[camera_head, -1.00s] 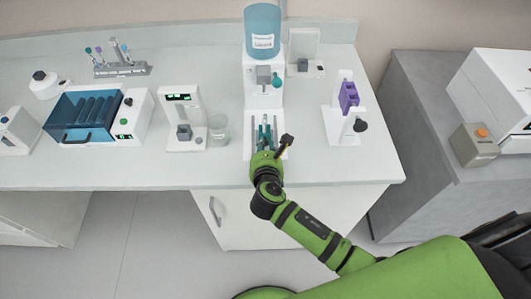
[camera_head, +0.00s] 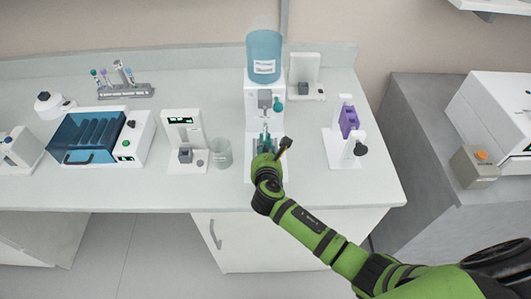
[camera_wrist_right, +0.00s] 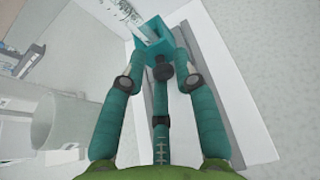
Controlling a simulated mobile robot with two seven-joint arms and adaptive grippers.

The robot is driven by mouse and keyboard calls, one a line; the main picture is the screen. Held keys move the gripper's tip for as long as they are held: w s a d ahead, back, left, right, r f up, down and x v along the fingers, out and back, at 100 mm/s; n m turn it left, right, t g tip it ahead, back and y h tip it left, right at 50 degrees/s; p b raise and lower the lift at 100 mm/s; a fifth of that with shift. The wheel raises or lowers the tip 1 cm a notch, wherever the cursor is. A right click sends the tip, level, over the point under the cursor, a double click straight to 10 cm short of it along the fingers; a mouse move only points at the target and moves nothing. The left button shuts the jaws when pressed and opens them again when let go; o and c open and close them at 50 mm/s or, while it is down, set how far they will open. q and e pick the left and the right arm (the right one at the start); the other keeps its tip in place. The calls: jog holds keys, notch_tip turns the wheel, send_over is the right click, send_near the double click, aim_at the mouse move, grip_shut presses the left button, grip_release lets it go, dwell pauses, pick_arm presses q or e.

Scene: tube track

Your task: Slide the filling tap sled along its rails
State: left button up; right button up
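The filling stand (camera_head: 252,98) carries a blue bottle (camera_head: 264,58), with a tap in front of its column and rails at its foot. The small teal sled (camera_head: 265,138) sits on the rails, partly hidden by my right gripper (camera_head: 265,147). In the right wrist view the sled (camera_wrist_right: 152,36) is a square, open teal holder, with a dark round knob (camera_wrist_right: 161,72) just below it. The fingers of my right gripper (camera_wrist_right: 160,56) stand apart, one on each side of the knob, their tips close to the sled. I cannot tell whether they touch it. My left gripper is not in view.
A beaker (camera_head: 221,153) and a small white device (camera_head: 186,140) stand left of the stand. A white holder with a purple block (camera_head: 348,122) stands to the right. A blue-lidded box (camera_head: 88,138) and a tube rack (camera_head: 125,91) are further left. The front counter strip is clear.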

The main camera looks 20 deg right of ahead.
jog(key=shift+f, duration=0.1)
jog(key=shift+s, duration=0.2)
jog(key=v, duration=1.1)
jog(key=shift+s+r, duration=0.25)
